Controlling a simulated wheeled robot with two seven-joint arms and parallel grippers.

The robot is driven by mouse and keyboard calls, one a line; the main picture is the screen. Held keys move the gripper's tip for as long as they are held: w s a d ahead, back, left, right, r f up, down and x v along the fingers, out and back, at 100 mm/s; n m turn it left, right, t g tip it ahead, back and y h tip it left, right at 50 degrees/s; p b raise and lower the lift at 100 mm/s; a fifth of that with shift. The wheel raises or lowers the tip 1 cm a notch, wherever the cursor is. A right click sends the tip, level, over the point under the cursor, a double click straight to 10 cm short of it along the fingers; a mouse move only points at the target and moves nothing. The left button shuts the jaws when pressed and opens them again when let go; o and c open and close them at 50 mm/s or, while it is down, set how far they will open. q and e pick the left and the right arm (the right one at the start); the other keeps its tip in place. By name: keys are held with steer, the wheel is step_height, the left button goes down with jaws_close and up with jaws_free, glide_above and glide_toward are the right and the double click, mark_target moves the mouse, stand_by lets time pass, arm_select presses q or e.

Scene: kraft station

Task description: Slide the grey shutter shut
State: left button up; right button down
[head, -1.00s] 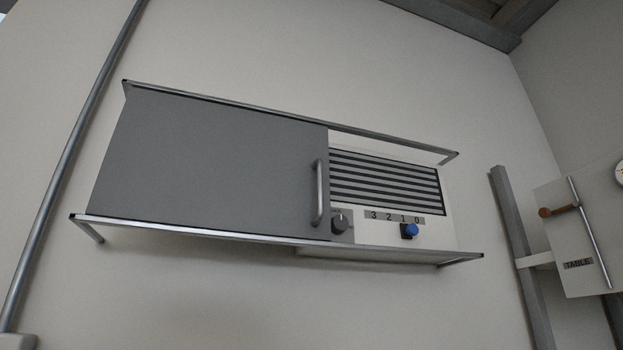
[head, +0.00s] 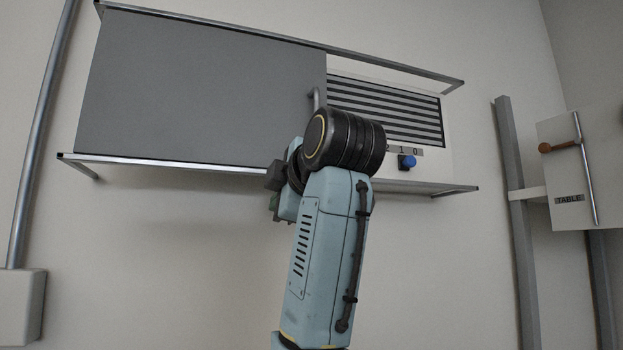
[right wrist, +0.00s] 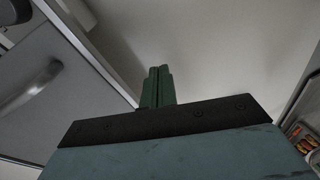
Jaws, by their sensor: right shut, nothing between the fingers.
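The grey shutter (head: 200,90) hangs between two metal rails and covers the left part of the unit. The slatted vent (head: 390,110) to its right is uncovered. The shutter's upright bar handle (head: 316,98) is at its right edge; my right arm hides its lower part. My right gripper (head: 276,203) is below the lower rail, left of the handle in the picture, partly hidden by my wrist. In the right wrist view its green fingers (right wrist: 157,87) are together and empty. The handle (right wrist: 30,88) is to their left, apart from them. My left gripper is out of view.
A blue knob (head: 406,162) sits under the vent beside a number scale. The lower rail (head: 220,172) sticks out from the wall. A grey post (head: 515,220) and a panel marked TABLE (head: 565,215) stand at the right. A pale box (head: 20,305) is lower left.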

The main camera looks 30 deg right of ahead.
steer(key=s+r+n+t, duration=0.2)
steer(key=s+r+n, duration=0.1)
steer(key=s+r, duration=0.95)
steer(key=p, duration=0.4)
glide_toward(277, 123)
steer(key=w, duration=0.5)
steer(key=shift+w+d+f, duration=0.15)
steer(key=shift+w+d, duration=0.05)
steer(key=shift+d, duration=0.1)
steer(key=d, duration=0.1)
steer(key=s+d, duration=0.1)
steer(key=d, duration=0.1)
steer(key=shift+s+p, duration=0.25)
steer(key=shift+p, duration=0.1)
steer(key=shift+s+d, duration=0.2)
steer(key=shift+d, duration=0.2)
steer(key=shift+f, duration=0.1)
steer(key=shift+w+a, duration=0.1)
steer(key=shift+d, duration=0.2)
